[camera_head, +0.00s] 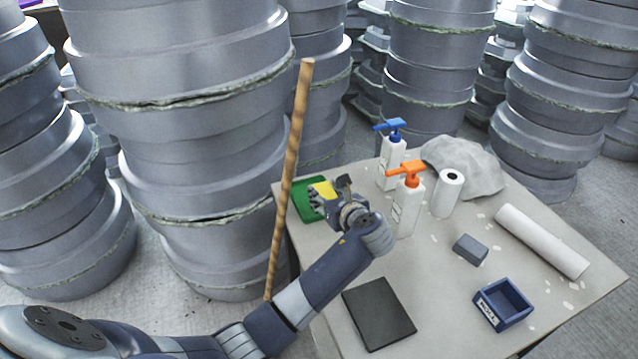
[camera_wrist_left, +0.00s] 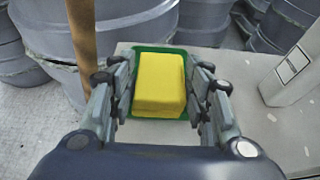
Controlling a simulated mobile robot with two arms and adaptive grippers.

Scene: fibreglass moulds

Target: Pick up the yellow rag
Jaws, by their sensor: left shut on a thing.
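The yellow rag (camera_head: 325,188) is a thick folded block at the left end of the table, over a green tray (camera_head: 309,182). My left gripper (camera_head: 322,197) is shut on the rag. In the left wrist view the rag (camera_wrist_left: 158,85) sits between the two fingers, with the green tray's rim (camera_wrist_left: 150,48) showing around it. I cannot tell whether the rag still touches the tray. My gripper hides part of the rag and tray in the head view. My right gripper is out of view.
A wooden pole (camera_head: 289,175) stands close left of my left arm. A blue-topped bottle (camera_head: 391,165) and an orange-topped bottle (camera_head: 409,205) stand just right of my gripper. A dark flat pad (camera_head: 379,313), blue bin (camera_head: 503,304) and white roll (camera_head: 541,241) lie on the table.

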